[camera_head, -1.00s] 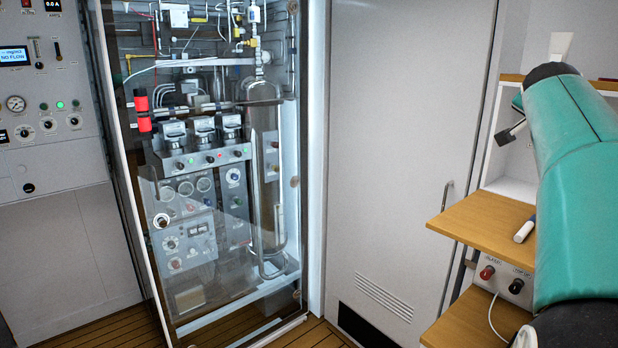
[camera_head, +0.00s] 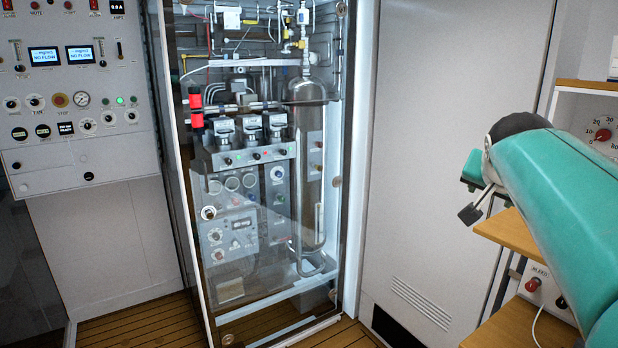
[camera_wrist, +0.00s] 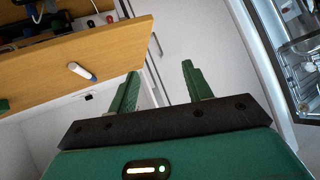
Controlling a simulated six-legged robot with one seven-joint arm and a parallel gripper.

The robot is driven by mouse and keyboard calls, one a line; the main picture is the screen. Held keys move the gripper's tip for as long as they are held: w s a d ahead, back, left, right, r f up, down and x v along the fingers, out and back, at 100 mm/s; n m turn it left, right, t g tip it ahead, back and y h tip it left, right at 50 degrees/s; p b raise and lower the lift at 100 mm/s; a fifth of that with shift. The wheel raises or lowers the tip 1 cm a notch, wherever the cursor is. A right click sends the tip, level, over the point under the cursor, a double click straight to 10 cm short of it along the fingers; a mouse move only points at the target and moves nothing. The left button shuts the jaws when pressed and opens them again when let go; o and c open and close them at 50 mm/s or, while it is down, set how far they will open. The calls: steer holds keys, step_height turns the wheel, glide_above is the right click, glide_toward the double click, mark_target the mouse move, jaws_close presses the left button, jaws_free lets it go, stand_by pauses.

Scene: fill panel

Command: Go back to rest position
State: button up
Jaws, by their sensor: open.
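My gripper (camera_wrist: 157,88) shows in the wrist view with its two green fingers apart and nothing between them. Beyond the fingers are a wooden shelf and a pale door. In the head view my teal arm comes in from the right edge and hides part of the shelves. The gripper's fingertips cannot be made out in the head view.
A tall glass-fronted cabinet (camera_head: 188,240) of pipes and gauges stands mid-view. A control panel (camera_head: 100,140) is on the left. A grey door (camera_head: 425,170) and wooden shelves (camera_head: 508,232) are on the right. A white-and-blue cylinder (camera_wrist: 82,71) lies on a shelf. Plank floor shows at the bottom.

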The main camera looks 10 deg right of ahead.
steer(key=s+a+f+n+g+y, duration=0.1)
steer(key=s+a+f+n+y, duration=0.1)
steer(key=s+a+f, duration=0.3)
steer(key=s+a+f+n+g+y, duration=0.1)
steer(key=s+a+f+n, duration=0.3)
steer(key=a+f, duration=0.6)
steer(key=s+a+f+n+g+y, duration=0.1)
steer(key=s+a+f+n+y, duration=0.2)
steer(key=s+a+f, duration=0.4)
steer(key=a+n, duration=0.1)
steer(key=a, duration=0.2)
steer(key=shift+s+a+f, duration=0.15)
steer(key=shift+f, duration=0.2)
steer(key=c, duration=0.3)
